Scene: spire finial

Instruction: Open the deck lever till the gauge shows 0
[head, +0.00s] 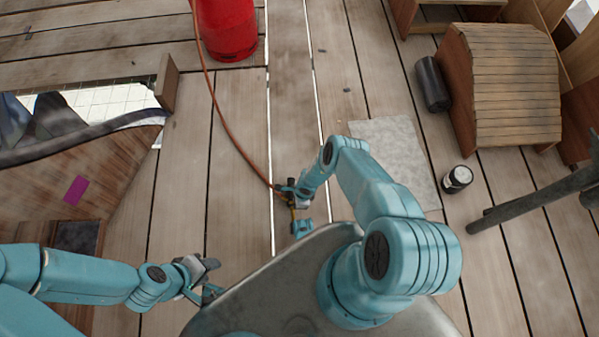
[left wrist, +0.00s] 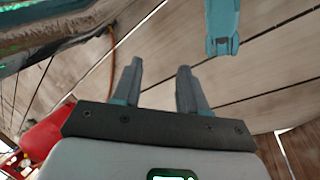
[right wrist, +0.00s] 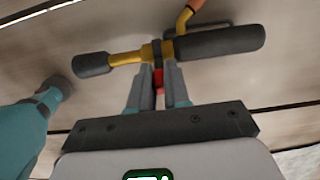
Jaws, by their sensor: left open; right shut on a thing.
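My right gripper (right wrist: 158,78) is shut on a brass torch-like fitting with black ends (right wrist: 215,43). A small red part (right wrist: 158,82) shows between its fingers. The fitting also shows small in the head view (head: 290,190), at the end of an orange hose (head: 228,130). The hose runs up to a red cylinder (head: 226,28) at the top, whose upper end is cut off. My left gripper (head: 212,280) is open and empty above the deck at lower left; its spread fingers show in the left wrist view (left wrist: 158,85). I cannot make out a gauge reading or a deck lever.
A grey sheet (head: 397,150) lies on the plank deck, with a small dark can (head: 457,179) and a black roll (head: 432,84) beyond it. A shingled wooden piece (head: 505,85) stands at upper right. Grey bars (head: 530,203) lie at right. A wooden structure (head: 70,180) fills the left side.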

